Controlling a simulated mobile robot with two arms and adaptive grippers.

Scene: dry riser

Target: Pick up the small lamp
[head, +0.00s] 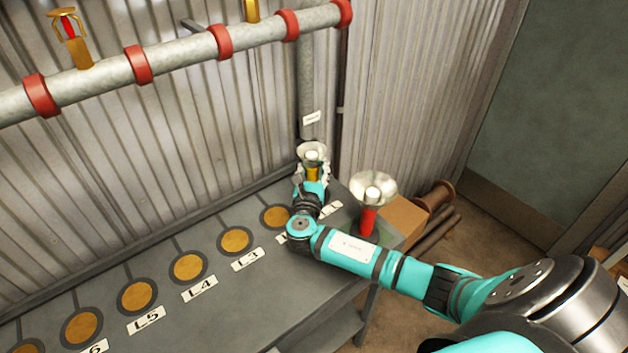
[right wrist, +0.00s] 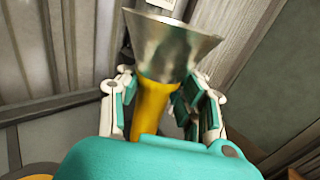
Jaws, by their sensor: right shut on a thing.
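A small lamp (head: 312,155) with a flared silver head and a yellow body stands at the back right of the grey bench. My right gripper (head: 312,174) is around its yellow body, below the silver head. In the right wrist view the lamp's silver head (right wrist: 172,48) rises above the fingers, and the gripper (right wrist: 160,108) is shut on the yellow body between them. The lamp's base is hidden by my gripper, so I cannot tell whether it touches the bench. My left gripper is not in view.
A red lamp (head: 368,218) with a wide silver head stands at the bench's right end, close to my right arm. Labelled round discs (head: 188,267) line the bench (head: 230,315). A pipe (head: 180,55) with red bands runs along the corrugated wall. A cardboard box (head: 402,215) sits beyond.

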